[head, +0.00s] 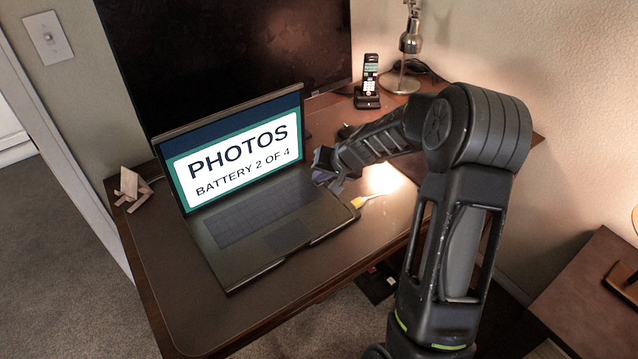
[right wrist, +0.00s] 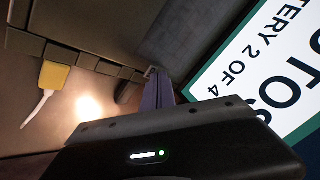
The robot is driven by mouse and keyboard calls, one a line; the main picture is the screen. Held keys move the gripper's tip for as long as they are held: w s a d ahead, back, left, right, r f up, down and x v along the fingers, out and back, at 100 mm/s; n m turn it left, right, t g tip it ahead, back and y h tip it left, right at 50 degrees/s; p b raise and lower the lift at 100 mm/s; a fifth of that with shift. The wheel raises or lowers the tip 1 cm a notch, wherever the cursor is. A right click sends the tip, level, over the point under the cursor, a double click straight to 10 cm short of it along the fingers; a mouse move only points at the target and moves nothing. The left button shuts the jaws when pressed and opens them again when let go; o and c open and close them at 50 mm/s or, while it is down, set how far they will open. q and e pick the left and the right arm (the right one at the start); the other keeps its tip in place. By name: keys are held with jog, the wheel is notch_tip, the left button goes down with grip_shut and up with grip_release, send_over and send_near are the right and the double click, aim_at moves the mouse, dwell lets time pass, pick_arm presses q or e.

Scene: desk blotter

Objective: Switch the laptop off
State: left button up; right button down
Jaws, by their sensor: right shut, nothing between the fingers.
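The laptop (head: 270,215) stands open on the desk. Its lit screen (head: 237,150) reads "PHOTOS" and "BATTERY 2 OF 4". My right gripper (head: 325,172) is shut and empty at the right end of the keyboard, close to the hinge side. In the right wrist view its fingers (right wrist: 158,92) show together beside the screen (right wrist: 255,75), over the keyboard side (right wrist: 185,35). I cannot tell whether the fingertips touch the laptop. The gripper hides the laptop's far right corner in the head view. My left gripper is out of view.
A yellow plug (head: 357,203) with a white cable lies at the laptop's right edge; it also shows in the right wrist view (right wrist: 55,76). A phone (head: 370,78), a lamp (head: 410,42) and a dark monitor (head: 225,50) stand behind. A wooden ornament (head: 131,188) is at left.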

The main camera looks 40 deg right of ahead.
aim_at(320, 184)
jog(key=shift+s+f+b, duration=0.1)
jog(key=shift+f+b, duration=0.25)
jog(key=shift+b, duration=0.05)
jog(key=shift+s+a+f, duration=0.1)
jog(key=shift+a+f, duration=0.05)
jog(key=shift+f, duration=0.1)
dwell(0.7)
jog(key=shift+r+p, duration=0.4)
jog(key=shift+r, duration=0.5)
jog(key=shift+w, duration=0.2)
jog(key=shift+r+p, duration=2.1)
jog(key=shift+r, duration=0.55)
